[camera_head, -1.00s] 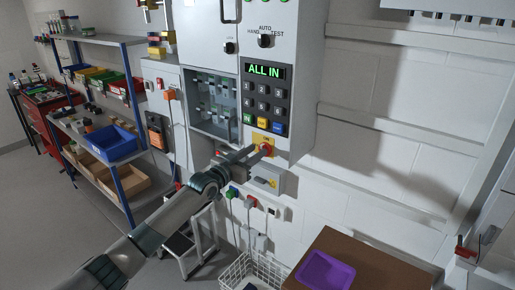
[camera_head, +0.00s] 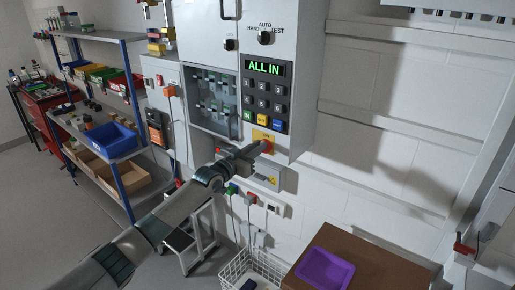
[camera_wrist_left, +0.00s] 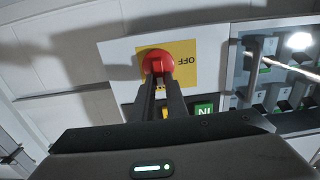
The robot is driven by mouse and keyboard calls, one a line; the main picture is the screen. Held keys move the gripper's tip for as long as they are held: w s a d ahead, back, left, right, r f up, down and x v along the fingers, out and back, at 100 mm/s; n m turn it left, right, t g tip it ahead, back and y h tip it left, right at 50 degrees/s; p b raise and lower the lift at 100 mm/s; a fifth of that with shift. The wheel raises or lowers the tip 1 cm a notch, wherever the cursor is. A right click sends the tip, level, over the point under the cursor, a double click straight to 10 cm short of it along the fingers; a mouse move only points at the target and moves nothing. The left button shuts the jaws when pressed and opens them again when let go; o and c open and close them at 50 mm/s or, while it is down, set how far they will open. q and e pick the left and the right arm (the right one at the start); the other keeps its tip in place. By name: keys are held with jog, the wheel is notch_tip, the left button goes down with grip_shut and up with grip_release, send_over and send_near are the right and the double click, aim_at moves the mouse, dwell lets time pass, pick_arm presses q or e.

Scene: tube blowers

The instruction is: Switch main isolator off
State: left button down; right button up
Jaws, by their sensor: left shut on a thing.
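The main isolator is a red knob on a yellow plate (camera_head: 261,135) below the keypad of the grey cabinet. The plate's upper edge carries a small "ON" label in the head view. In the left wrist view, the red knob (camera_wrist_left: 157,62) sits at the fingertips in front of the yellow plate (camera_wrist_left: 186,58), whose "OFF" lettering appears upside down. My left gripper (camera_head: 264,147) is shut on the red knob, its fingers (camera_wrist_left: 160,85) reaching straight to it. The fingers hide most of the knob in the head view. My right gripper is not in view.
A keypad (camera_head: 264,97) under a green "ALL IN" display (camera_head: 264,68) is just above. A grey box (camera_head: 268,180) is on the wall below the isolator. A purple tray (camera_head: 325,269) on a brown surface and a white wire basket (camera_head: 250,270) stand lower down.

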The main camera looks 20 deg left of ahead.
pick_arm(q)
jog(key=n+b, duration=0.1)
jog(key=n, duration=0.5)
jog(key=a+f+n, duration=0.1)
jog(key=n, duration=0.5)
jog(key=n+b, duration=0.1)
jog(key=n, duration=0.5)
jog(key=shift+w+a+f+b, duration=0.3)
jog(key=shift+a+f, duration=0.05)
jog(key=shift+f, duration=0.05)
dwell(0.3)
jog(key=c, duration=1.8)
grip_release()
jog(key=shift+o, duration=0.2)
jog(key=shift+s, duration=0.1)
